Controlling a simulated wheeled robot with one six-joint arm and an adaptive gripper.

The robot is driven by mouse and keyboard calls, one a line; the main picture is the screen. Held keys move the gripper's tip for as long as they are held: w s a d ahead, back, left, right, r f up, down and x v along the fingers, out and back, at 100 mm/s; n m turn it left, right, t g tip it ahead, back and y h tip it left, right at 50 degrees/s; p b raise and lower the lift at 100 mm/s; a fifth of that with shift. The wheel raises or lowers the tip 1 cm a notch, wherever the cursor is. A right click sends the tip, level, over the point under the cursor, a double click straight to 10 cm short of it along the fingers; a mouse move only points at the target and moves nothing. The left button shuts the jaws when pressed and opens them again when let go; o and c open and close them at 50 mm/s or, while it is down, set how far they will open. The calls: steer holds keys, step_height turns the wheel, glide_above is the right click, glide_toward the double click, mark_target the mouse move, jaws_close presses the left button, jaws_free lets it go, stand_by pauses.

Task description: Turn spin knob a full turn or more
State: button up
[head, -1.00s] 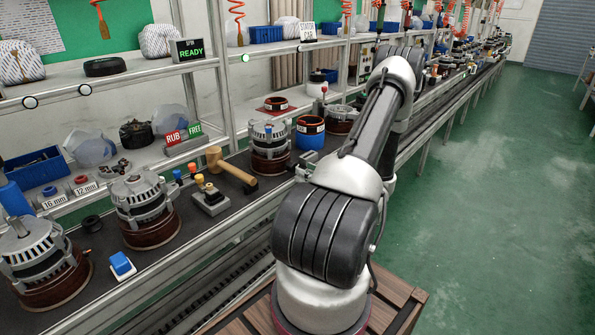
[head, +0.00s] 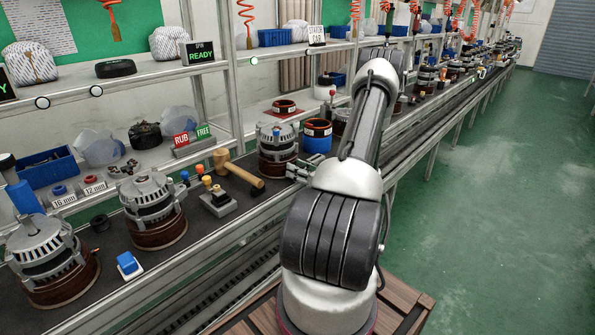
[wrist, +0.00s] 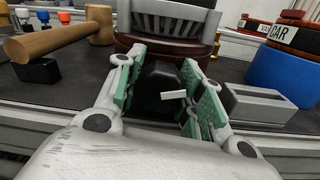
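A black knob-like part with a white bar on it (wrist: 163,80) sits low in front of an alternator, in the middle of the wrist view. I take it for the spin knob; the head view does not show it clearly. My gripper (wrist: 168,88) is open, with its green-padded fingers on either side of the black part. Contact with the pads cannot be made out. In the head view my gripper (head: 297,172) is beside the front of the alternator with a brown base (head: 277,150).
A wooden mallet (head: 237,172) lies left of the gripper. A grey slotted block (wrist: 263,104) is close to the right finger. A blue-based ring stack (head: 317,137) stands to the right. More alternators (head: 150,210) line the bench at left.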

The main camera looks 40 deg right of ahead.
steer(key=shift+n, duration=1.6)
steer(key=shift+c, duration=0.4)
steer(key=o, duration=0.8)
steer(key=shift+s, duration=0.1)
steer(key=s, duration=0.4)
steer(key=s+d, duration=0.1)
steer(key=s, duration=0.6)
steer(key=shift+s+d, duration=0.2)
steer(key=shift+s, duration=0.15)
